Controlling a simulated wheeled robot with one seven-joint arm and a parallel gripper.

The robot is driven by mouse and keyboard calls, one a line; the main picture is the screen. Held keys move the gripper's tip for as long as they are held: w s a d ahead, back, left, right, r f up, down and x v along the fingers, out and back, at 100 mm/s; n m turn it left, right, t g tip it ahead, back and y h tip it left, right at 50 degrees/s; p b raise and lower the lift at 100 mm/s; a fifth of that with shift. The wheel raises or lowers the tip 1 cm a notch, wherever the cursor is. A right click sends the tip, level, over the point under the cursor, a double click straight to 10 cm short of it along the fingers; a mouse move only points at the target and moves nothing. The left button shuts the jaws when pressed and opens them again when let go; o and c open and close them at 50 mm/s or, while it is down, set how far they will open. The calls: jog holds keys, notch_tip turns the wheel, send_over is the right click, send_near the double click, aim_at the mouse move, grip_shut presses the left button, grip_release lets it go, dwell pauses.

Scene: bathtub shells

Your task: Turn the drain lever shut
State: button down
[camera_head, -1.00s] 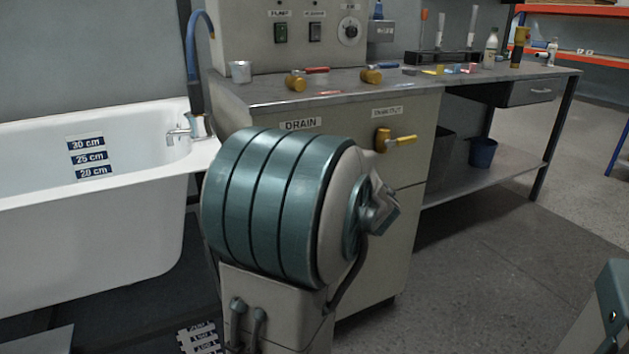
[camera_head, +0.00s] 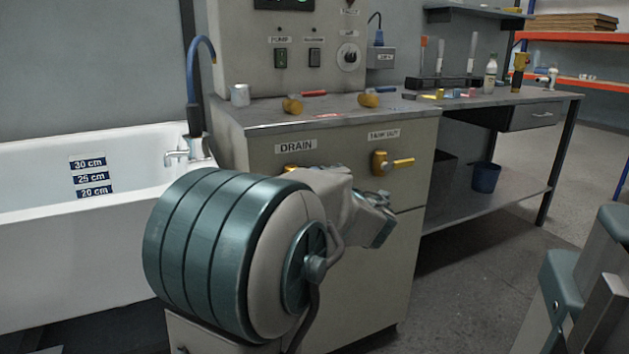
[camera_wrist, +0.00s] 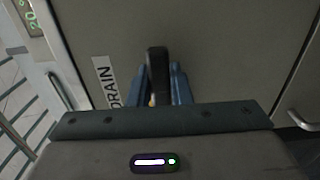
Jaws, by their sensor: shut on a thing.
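The DRAIN label (camera_head: 296,146) is on the front of the grey cabinet. Under it, a small yellow part of the drain lever (camera_head: 290,168) shows above my arm; the rest is hidden. In the wrist view, my gripper (camera_wrist: 159,82) has its blue fingers close on both sides of a dark upright bar, which looks like the drain lever (camera_wrist: 157,62) in shadow, just right of the DRAIN label. My gripper is shut on it. My arm hides the gripper in the head view, and the lever's exact angle is hard to tell.
The white bathtub (camera_head: 75,250) stands at the left. A workbench (camera_head: 500,98) with bottles and a blue bucket (camera_head: 486,177) is at the right.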

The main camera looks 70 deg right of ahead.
jog(key=shift+s, duration=0.15)
jog(key=c, duration=1.3)
grip_release()
jog(key=shift+d, duration=0.1)
jog(key=p+v, duration=0.3)
jog(key=v, duration=1.1)
jog(key=shift+p, duration=0.3)
